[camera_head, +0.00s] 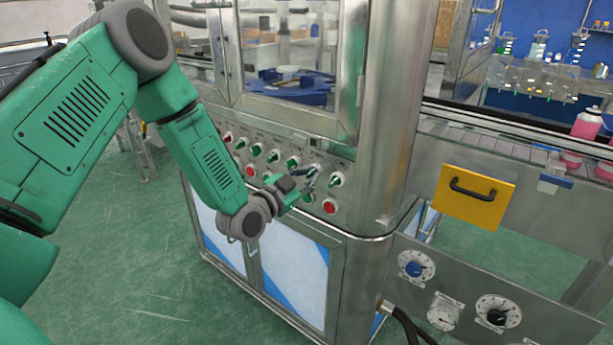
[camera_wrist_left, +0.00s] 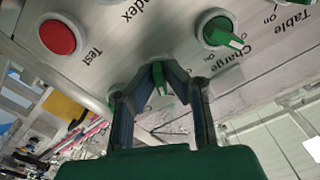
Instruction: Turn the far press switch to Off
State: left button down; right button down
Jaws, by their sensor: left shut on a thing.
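My left gripper (camera_head: 306,180) is at the control panel (camera_head: 352,196) of the metal machine. In the left wrist view, its two dark fingers (camera_wrist_left: 160,90) are closed around a green switch knob (camera_wrist_left: 158,76). The fingers partly hide this knob, and I cannot read its setting or name. Another green switch (camera_wrist_left: 218,31) is beside it, near the words "Charge" and "On". In the head view, a row of green switches (camera_head: 274,156) runs along the panel, and one switch (camera_head: 336,180) is right of the gripper. My right gripper is not in view.
Red buttons are close by, one (camera_head: 330,206) below and right of the gripper and one (camera_wrist_left: 57,37) near the word "Test". Glass doors (camera_head: 290,60) are above the panel. A yellow drawer front (camera_head: 473,206) and a dial panel (camera_head: 460,295) are at the right.

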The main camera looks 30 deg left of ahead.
pick_arm(q)
jog(key=shift+d+f+n, duration=0.1)
jog(key=shift+d+n, duration=0.1)
jog(key=shift+n, duration=0.7)
jog(key=n, duration=0.4)
jog(key=shift+a+n, duration=0.2)
jog(key=shift+n, duration=0.1)
jog(key=shift+f+n, duration=0.15)
jog(key=shift+n, duration=2.35)
jog(key=c, duration=1.7)
grip_release()
jog(key=shift+w, duration=0.1)
